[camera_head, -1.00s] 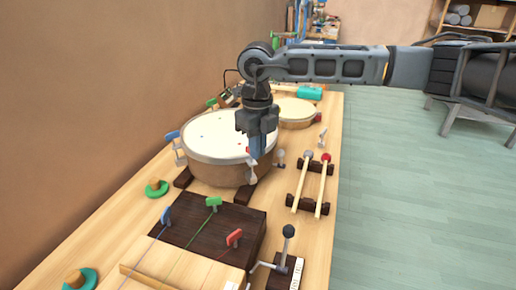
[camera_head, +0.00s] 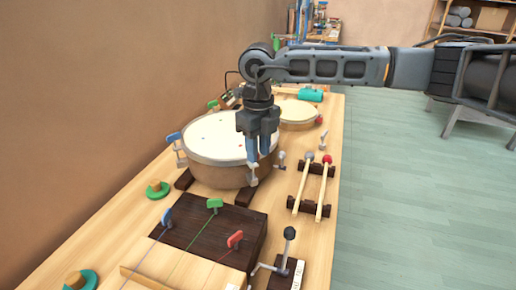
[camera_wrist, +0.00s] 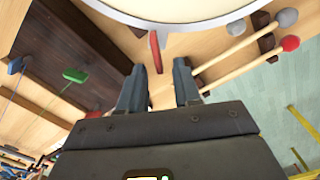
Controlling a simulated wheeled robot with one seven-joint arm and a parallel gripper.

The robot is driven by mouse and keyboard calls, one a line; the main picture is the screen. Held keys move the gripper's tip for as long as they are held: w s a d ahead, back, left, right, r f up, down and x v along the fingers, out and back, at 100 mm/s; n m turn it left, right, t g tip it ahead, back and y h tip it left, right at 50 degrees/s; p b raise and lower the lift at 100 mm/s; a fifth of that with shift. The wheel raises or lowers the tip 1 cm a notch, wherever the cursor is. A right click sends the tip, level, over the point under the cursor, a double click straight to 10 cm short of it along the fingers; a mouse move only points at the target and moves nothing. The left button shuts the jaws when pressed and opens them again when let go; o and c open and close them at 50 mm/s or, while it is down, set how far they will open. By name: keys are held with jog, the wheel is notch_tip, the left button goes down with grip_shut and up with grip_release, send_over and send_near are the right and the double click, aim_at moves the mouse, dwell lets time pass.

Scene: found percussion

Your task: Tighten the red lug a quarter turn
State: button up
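The large drum (camera_head: 215,165) with a pale head lies on the bench. The red lug (camera_wrist: 155,52) shows in the wrist view as a flat red handle at the drum's rim. My gripper (camera_wrist: 161,72) is open, with one finger on each side of the lug's near end and a visible gap on both sides. In the head view my gripper (camera_head: 264,158) points down at the drum's near right rim. Its fingers hide the red handle there. The lug's pale metal bracket (camera_head: 253,176) shows just below the fingertips.
A blue lug (camera_head: 174,137) stands on the drum's left side. A dark box with blue, green and red pegs (camera_head: 235,239) lies nearer. Two mallets (camera_head: 325,185) rest on a rack to the right. A smaller drum (camera_head: 297,112) stands behind.

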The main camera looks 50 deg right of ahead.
notch_tip(320, 180, up, 8)
jog(key=shift+f+b, duration=0.15)
jog(key=shift+b, duration=0.2)
dwell(0.4)
